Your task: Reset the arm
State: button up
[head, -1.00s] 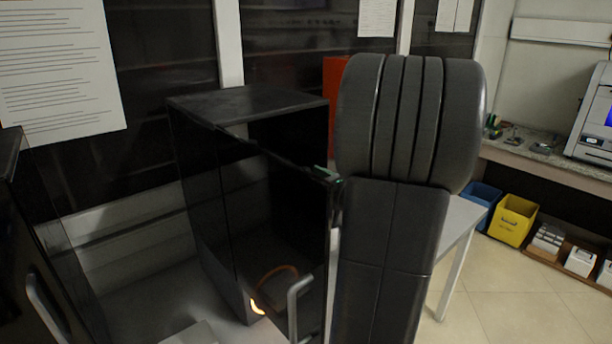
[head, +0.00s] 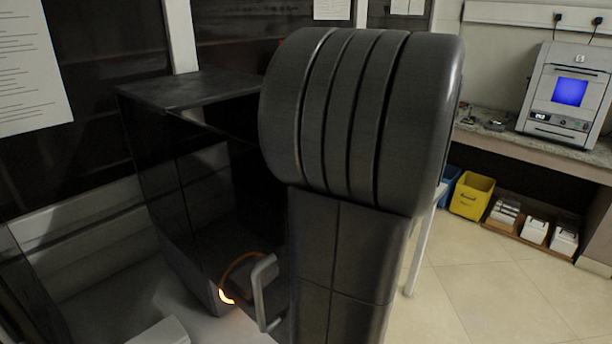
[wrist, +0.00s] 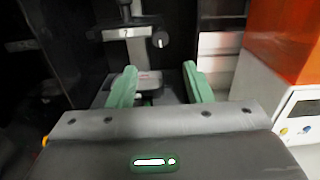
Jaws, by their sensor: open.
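My gripper (wrist: 158,84) shows in the wrist view with its two green fingers apart and nothing between them. Beyond the fingers stands a grey metal fixture (wrist: 125,45) with a dark knob, against a dark background. In the head view my own dark arm fills the middle of the picture and hides what is behind it. The gripper itself does not show in the head view.
A black open-fronted cabinet (head: 185,88) with a metal handle (head: 262,292) stands left of my arm. An orange and white machine (wrist: 285,75) is at right in the wrist view.

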jog(key=shift+a, duration=0.1)
jog(key=p+x, duration=0.2)
jog(key=x, duration=1.1)
jog(key=shift+w+a, duration=0.25)
jog(key=shift+w, duration=0.05)
